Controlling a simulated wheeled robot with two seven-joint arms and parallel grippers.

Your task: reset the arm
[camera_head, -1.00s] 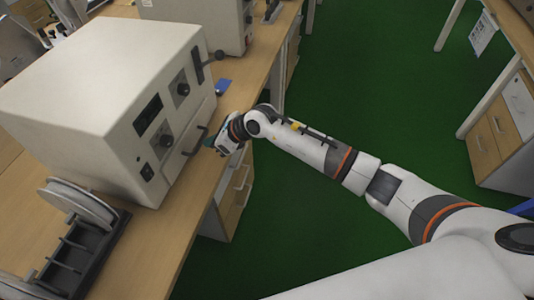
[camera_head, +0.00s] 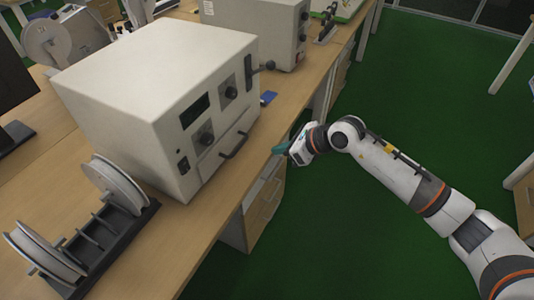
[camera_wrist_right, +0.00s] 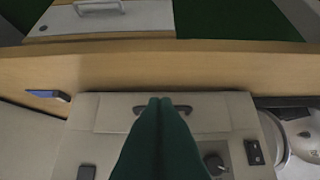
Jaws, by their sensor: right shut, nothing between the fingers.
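My right arm reaches in from the right in the head view. Its right gripper (camera_head: 281,149) is beside the table edge, a little right of the beige machine (camera_head: 150,80) and apart from it. In the right wrist view the right gripper (camera_wrist_right: 160,102) shows as two green fingers pressed together, with nothing between them. The machine's front handle (camera_head: 235,145) lies beyond the fingertips in the right wrist view. The machine's front also carries a dark display, knobs and a lever. My left gripper is not in view.
The machine stands on a wooden table (camera_head: 160,255). A reel stand (camera_head: 105,235) with pale reels is at the front left. A blue object (camera_head: 268,97) lies near the table edge. A second grey machine (camera_head: 262,30) stands farther back. Drawers (camera_head: 262,205) are below. Green floor right of the table is open.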

